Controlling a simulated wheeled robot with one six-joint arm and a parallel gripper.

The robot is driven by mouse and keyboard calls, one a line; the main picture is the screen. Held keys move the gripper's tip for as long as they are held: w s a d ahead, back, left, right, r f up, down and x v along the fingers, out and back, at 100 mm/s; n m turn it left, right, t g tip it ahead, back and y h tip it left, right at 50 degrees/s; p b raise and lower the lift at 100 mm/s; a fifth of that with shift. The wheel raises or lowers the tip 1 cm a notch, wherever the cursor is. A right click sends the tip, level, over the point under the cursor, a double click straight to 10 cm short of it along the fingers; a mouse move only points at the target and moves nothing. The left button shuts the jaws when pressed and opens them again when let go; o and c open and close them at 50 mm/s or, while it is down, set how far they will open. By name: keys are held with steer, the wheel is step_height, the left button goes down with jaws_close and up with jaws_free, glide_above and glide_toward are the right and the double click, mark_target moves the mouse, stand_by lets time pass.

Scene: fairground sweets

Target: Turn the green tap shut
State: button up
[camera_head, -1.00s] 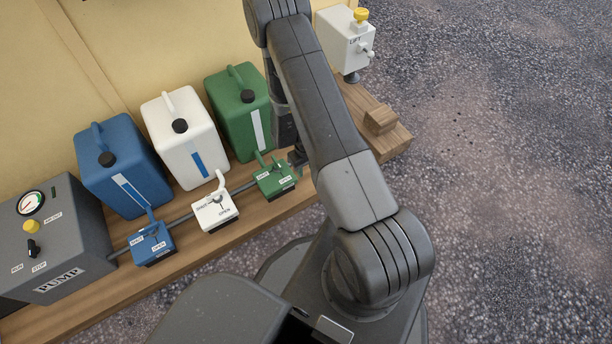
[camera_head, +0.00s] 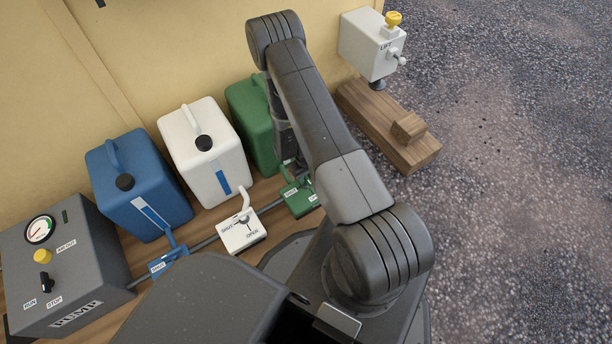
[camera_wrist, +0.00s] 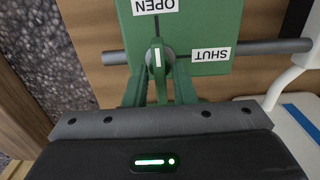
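The green tap (camera_head: 300,199) is a small green box on a grey pipe, in front of the green can (camera_head: 250,122). In the wrist view the tap box (camera_wrist: 205,20) has an OPEN label at the top and a SHUT label on the right. My gripper (camera_wrist: 158,85) has one finger on each side of the lever. Whether the fingers press on it is unclear. In the head view my arm hides most of the gripper and part of the tap.
The white tap (camera_head: 242,233) and the blue tap (camera_head: 168,262) sit along the same pipe, left of the green one. White (camera_head: 205,150) and blue (camera_head: 137,185) cans stand behind them. The pump (camera_head: 65,265) is far left. A lift box (camera_head: 370,45) stands at the back right.

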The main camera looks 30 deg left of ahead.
jaws_close()
steer(key=shift+m, duration=0.3)
steer(key=m+b, duration=0.2)
steer(key=m, duration=0.1)
steer(key=shift+f+b, duration=0.15)
steer(key=shift+b, duration=0.25)
steer(key=m+b, duration=0.2)
steer(key=m, duration=0.3)
steer(key=m+b, duration=0.2)
steer(key=m, duration=0.2)
steer(key=m+b, duration=0.1)
steer(key=m, duration=0.4)
steer(key=shift+m, duration=0.3)
